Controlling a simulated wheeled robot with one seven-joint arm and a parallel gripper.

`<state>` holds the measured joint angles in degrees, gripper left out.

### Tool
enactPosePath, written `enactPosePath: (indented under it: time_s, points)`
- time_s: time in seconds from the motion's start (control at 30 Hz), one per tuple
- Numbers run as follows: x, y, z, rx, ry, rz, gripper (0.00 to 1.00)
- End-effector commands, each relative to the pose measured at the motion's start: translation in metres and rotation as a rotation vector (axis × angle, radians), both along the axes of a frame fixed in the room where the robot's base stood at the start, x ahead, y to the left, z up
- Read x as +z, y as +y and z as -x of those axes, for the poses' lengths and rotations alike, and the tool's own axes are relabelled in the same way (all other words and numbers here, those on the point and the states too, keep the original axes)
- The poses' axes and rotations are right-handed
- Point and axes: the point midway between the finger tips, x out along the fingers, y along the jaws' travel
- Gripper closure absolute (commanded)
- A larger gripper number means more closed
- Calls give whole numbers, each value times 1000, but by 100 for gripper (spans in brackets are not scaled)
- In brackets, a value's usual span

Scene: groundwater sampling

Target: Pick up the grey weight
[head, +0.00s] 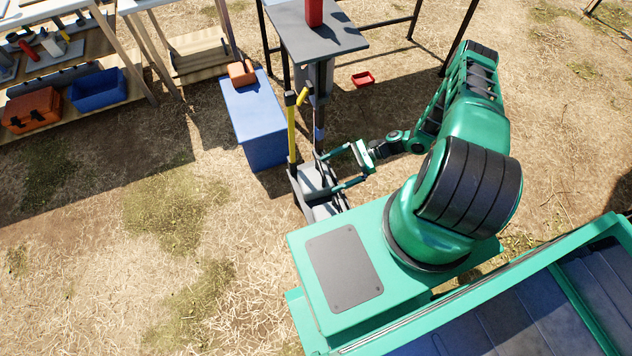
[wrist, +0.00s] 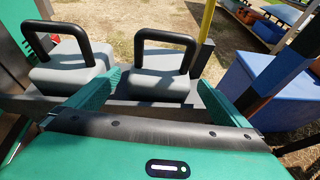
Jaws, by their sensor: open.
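Two grey block weights with black loop handles sit side by side on a low dark tray. In the wrist view, the right grey weight (wrist: 158,86) lies between the fingertips of my gripper (wrist: 160,82), and the left grey weight (wrist: 70,70) lies outside the left finger. My gripper's green fingers are spread apart, and I cannot tell whether they touch the right weight. In the head view, my gripper (head: 325,173) reaches in from the right over the grey weight (head: 311,179). The weights are small and partly covered there.
A yellow-handled pole (head: 291,135) stands close behind the weights. A blue box (head: 252,120) stands to the left, with an orange item (head: 242,72) on it. A grey table (head: 318,40) holds a red object (head: 314,12). Open dry ground lies at lower left.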

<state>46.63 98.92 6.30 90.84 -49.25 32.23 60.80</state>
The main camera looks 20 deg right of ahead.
Motion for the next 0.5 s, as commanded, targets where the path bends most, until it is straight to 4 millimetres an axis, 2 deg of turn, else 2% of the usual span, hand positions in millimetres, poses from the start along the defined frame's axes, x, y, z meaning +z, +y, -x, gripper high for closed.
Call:
enactPosePath:
  time_s: [0.1,0.37,0.5]
  points:
    - [-6,17,-1,2,0,-1,0]
    - [-12,33,-3,2,1,0,0]
    - [-15,52,-5,3,0,-1,0]
